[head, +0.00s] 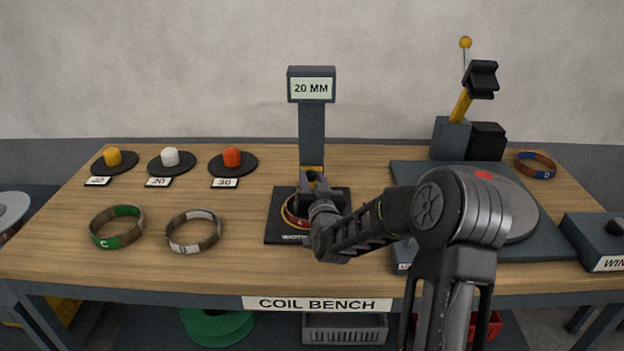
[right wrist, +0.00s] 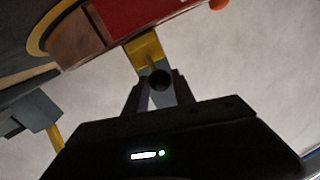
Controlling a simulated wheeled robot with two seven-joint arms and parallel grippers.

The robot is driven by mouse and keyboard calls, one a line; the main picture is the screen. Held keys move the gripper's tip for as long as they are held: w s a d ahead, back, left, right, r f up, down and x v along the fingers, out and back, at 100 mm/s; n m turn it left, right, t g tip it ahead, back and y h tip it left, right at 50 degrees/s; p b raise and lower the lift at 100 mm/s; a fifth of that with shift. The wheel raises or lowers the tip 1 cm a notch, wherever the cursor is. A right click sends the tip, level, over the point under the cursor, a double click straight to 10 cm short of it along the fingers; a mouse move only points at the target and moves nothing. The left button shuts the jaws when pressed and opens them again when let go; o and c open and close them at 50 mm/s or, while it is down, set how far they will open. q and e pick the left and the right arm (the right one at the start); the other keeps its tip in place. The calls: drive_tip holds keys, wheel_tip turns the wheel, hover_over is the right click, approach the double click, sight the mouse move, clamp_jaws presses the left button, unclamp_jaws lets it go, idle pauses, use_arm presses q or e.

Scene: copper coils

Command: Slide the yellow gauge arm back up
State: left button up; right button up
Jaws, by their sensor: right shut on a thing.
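The gauge stands mid-bench, a dark post with a display (head: 311,88) reading "20 MM". Its yellow gauge arm (head: 312,171) is low on the post, just above a coil with a red label (head: 294,214) on the dark gauge base (head: 277,238). My right gripper (head: 312,184) is at the yellow arm, partly hiding it and the coil. In the right wrist view the yellow arm (right wrist: 146,50) runs down to a dark round knob (right wrist: 160,78), and the fingers are shut on it. My left gripper is not in view.
Green coil C (head: 116,228) and a white-marked coil (head: 194,231) lie at left. Discs with yellow (head: 113,157), white (head: 170,156) and red (head: 232,156) knobs stand behind. My right arm covers part of the winder plate (head: 553,242) at right. Open wood lies left of the gauge.

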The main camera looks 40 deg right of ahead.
clamp_jaws()
idle(0.9)
